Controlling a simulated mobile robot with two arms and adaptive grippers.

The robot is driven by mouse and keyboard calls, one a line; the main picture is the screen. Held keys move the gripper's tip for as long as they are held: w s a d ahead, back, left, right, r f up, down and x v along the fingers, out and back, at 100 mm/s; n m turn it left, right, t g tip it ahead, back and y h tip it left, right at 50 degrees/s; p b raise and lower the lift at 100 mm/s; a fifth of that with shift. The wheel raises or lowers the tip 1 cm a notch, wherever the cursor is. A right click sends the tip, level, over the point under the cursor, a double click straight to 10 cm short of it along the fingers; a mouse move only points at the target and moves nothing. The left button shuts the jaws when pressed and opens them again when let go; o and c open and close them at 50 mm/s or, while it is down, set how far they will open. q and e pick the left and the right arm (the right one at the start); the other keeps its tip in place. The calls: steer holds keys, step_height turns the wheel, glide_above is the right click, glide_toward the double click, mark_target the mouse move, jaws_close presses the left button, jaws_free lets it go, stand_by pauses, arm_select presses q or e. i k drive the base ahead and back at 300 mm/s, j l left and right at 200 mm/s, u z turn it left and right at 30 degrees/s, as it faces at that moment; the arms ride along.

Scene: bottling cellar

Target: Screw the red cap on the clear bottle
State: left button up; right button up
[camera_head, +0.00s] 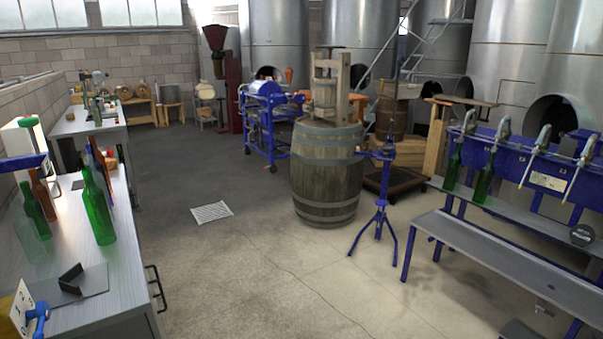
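A pale see-through bottle (29,240), which looks like the clear bottle, stands upright on the grey bench (128,262) at the left. Its top is hard to make out against the bottles around it. I cannot pick out a red cap anywhere in view. Neither of my grippers shows in the head view.
Green bottles (98,212) and a brown bottle (42,193) crowd the bench near the clear one. A dark folded piece (70,279) lies toward its front. A barrel (327,175), a blue tripod stand (380,205) and a filling bench (500,255) stand rightward. The middle floor is mostly open.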

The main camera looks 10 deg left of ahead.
mark_target(95, 112)
steer(key=i+u, duration=0.15)
steer(key=i, duration=0.4)
steer(key=i+u, duration=0.2)
steer(key=i, duration=0.3)
steer(key=i+l+u, duration=0.15)
steer(key=i, duration=0.4)
steer(key=i+l+u, duration=0.2)
steer(key=i, duration=0.35)
steer(key=i+l+u, duration=0.15)
steer(key=i, duration=0.35)
steer(key=i+j+u, duration=0.3)
steer(key=i, duration=0.75)
steer(key=i+l+u, duration=0.15)
steer(key=i+u, duration=0.2)
steer(key=i, duration=0.7)
steer(key=i+l+u, duration=0.1)
steer(key=i+u, duration=0.15)
steer(key=i, duration=0.35)
steer(key=i+l+u, duration=0.25)
steer(key=i, duration=0.35)
steer(key=i+l+u, duration=0.25)
steer(key=i, duration=0.3)
steer(key=i+l+u, duration=0.25)
steer(key=i+l, duration=0.3)
